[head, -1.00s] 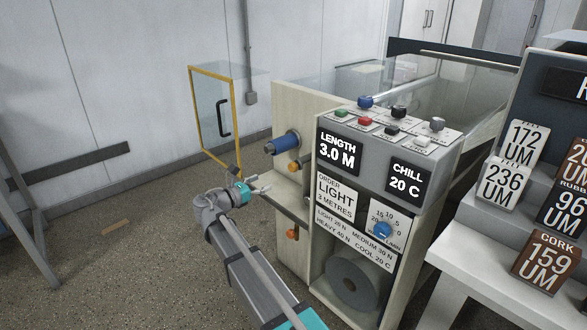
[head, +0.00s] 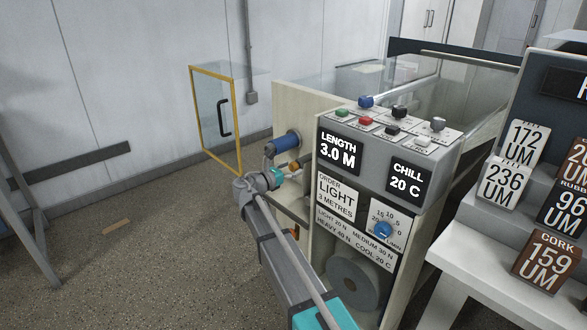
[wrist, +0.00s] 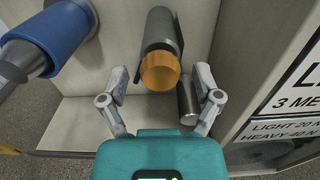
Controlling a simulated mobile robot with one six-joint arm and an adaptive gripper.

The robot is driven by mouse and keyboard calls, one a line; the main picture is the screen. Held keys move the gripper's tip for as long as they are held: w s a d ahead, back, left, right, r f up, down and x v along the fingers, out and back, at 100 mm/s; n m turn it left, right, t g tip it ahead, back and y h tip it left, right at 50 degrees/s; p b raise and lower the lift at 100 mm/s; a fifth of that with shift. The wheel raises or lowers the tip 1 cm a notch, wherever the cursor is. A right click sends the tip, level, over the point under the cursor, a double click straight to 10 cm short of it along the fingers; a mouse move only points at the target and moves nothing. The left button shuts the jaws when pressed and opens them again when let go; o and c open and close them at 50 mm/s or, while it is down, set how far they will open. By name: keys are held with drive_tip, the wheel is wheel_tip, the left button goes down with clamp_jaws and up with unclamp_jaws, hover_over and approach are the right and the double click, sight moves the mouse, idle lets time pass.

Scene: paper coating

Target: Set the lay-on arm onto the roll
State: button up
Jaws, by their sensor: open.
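An orange knob (wrist: 159,72) ends a dark grey cylindrical bar (wrist: 160,30) in the wrist view; I take this to be the lay-on arm. In the head view the orange knob (head: 294,166) shows just below the blue roll (head: 287,142). The blue roll also fills the upper left of the wrist view (wrist: 62,36). My gripper (wrist: 160,80) is open and empty, its fingers on either side of the orange knob in the picture. Whether they touch it cannot be told. In the head view my gripper (head: 277,178) partly hides this area.
A short metal cylinder (wrist: 187,100) stands right of the knob. The machine's control box (head: 345,150) is close on the right. A yellow-framed clear door (head: 217,120) stands open at the left. A grey roll (head: 352,278) sits in the lower bay.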

drive_tip(key=shift+w+d, duration=0.3)
drive_tip(key=shift+d, duration=0.05)
clamp_jaws()
idle(0.3)
